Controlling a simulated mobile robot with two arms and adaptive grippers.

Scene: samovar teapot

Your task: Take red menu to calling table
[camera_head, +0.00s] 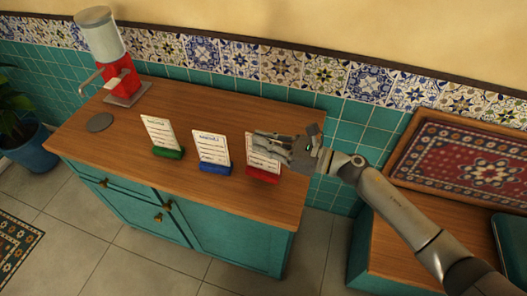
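The red menu, a white card in a red base (262,174), stands upright near the right end of the wooden counter top (180,205). My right gripper (268,145) comes in from the right and overlaps the upper part of its card. Its fingers look spread apart. Whether they touch the card or only pass in front of it cannot be told. The fingers hide part of the card. My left gripper is not in view. No table is marked as the calling table.
A blue-based menu (213,151) and a green-based menu (162,136) stand to the left. A red dispenser (120,76) and a grey disc (100,122) are at the counter's left end.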

